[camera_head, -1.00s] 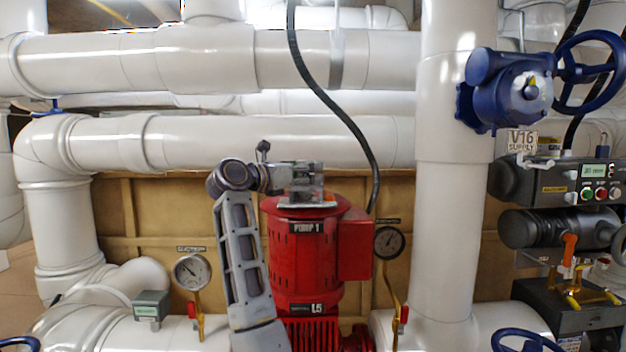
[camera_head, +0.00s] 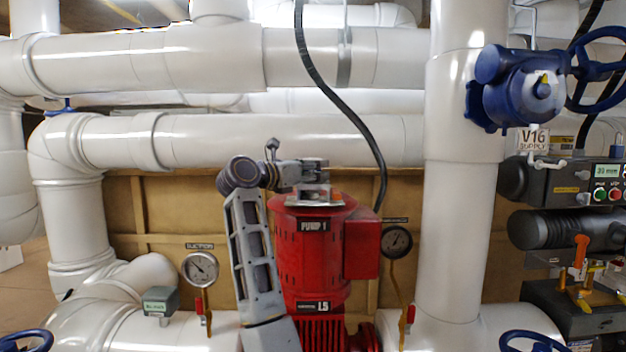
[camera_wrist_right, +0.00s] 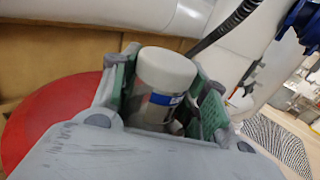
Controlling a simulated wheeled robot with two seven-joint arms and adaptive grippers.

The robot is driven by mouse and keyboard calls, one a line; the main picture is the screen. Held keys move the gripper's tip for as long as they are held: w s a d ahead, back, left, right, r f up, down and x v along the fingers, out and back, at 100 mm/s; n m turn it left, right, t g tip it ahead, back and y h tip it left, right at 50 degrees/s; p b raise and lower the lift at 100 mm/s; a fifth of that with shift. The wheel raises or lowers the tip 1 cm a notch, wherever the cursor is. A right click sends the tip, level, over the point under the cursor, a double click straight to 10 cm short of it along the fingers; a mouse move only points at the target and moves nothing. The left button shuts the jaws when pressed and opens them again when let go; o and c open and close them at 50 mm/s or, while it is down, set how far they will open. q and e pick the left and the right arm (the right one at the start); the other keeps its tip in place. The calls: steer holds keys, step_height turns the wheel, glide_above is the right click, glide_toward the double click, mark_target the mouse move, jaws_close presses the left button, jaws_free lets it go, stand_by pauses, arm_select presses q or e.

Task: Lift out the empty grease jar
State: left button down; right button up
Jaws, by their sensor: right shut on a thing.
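In the right wrist view the jar (camera_wrist_right: 166,68) has a pale cap and a body with a blue patch. It stands between the two green-padded fingers of my right gripper (camera_wrist_right: 165,98), which is shut on it. The jar's lower part is hidden by the gripper body. In the head view my right gripper (camera_head: 312,172) is over the top of the red pump (camera_head: 312,255); the jar cannot be made out there. I cannot tell whether the jar touches anything below. My left gripper is not in view.
A black hose (camera_head: 345,105) hangs close behind and right of the gripper. White pipes (camera_head: 260,140) run behind it and a vertical white pipe (camera_head: 465,215) stands right. Gauges (camera_head: 200,269) flank the pump. A blue valve (camera_head: 520,88) and a control box (camera_head: 570,185) are at right.

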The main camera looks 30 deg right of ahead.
steer(key=shift+d, duration=0.1)
steer(key=shift+c, duration=0.6)
steer(key=shift+r, duration=0.2)
steer(key=shift+r+b, duration=0.55)
steer(key=shift+r, duration=4.25)
